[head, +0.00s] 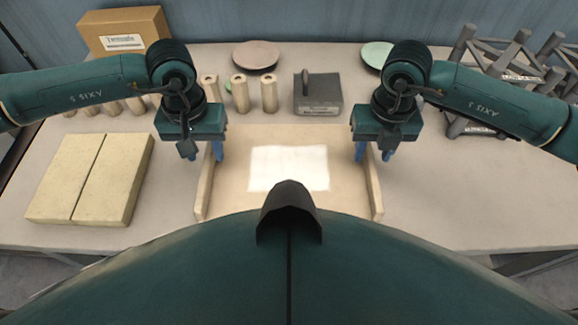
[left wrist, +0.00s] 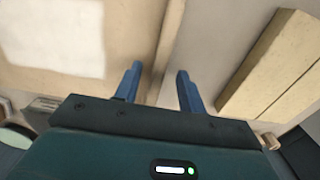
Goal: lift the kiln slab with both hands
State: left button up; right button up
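The kiln slab appears to be the wide beige board (head: 235,145) in the middle of the table, with a bright white patch on it. Raised pale bars run along its left edge (head: 203,190) and right edge (head: 374,190). My left gripper (head: 205,153) is above the left bar with its blue fingers apart. In the left wrist view my left gripper (left wrist: 158,74) is open and empty, with the bar (left wrist: 166,45) in line with the gap. My right gripper (head: 373,152) is over the right bar, its blue fingers apart. Whether any finger touches a bar is unclear.
Two pale yellow slabs (head: 90,178) lie at the left. Behind stand a cardboard box (head: 124,30), several tan cylinders (head: 240,93), a grey block with a handle (head: 318,95) and round plates (head: 256,55). Grey frames (head: 500,50) fill the back right. The right front table is clear.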

pick_arm(q)
jog(key=shift+f, duration=1.4)
pick_arm(e)
jog(key=shift+f, duration=1.4)
pick_arm(q)
grip_shut()
pick_arm(e)
grip_shut()
pick_arm(q)
jog(key=shift+w+r, duration=0.1)
jog(key=shift+r, duration=0.05)
pick_arm(e)
jog(key=shift+w+r, duration=0.1)
jog(key=shift+r, duration=0.05)
